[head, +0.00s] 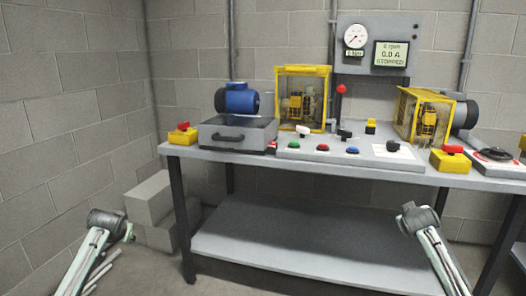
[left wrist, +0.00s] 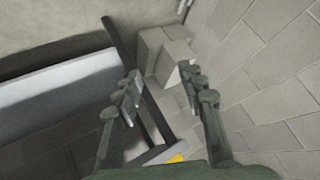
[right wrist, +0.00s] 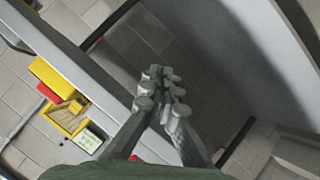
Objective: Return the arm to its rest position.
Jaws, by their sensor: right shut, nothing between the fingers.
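My left arm (head: 105,222) comes in at the lower left of the head view, in front of and left of the bench. In the left wrist view my left gripper (left wrist: 160,78) has its fingers spread apart with nothing between them. My right arm (head: 418,220) is at the lower right of the head view, in front of the lower shelf and below the bench top. In the right wrist view my right gripper (right wrist: 162,76) has its fingertips together and holds nothing. The fingers are hard to make out in the head view.
The bench top (head: 455,178) carries a blue motor (head: 238,99), yellow guards (head: 303,72), a grey drawer box (head: 228,137) and a panel of coloured buttons (head: 365,160). The lower shelf (head: 300,245) is bare. Grey blocks (head: 150,200) stand left of the bench by the wall.

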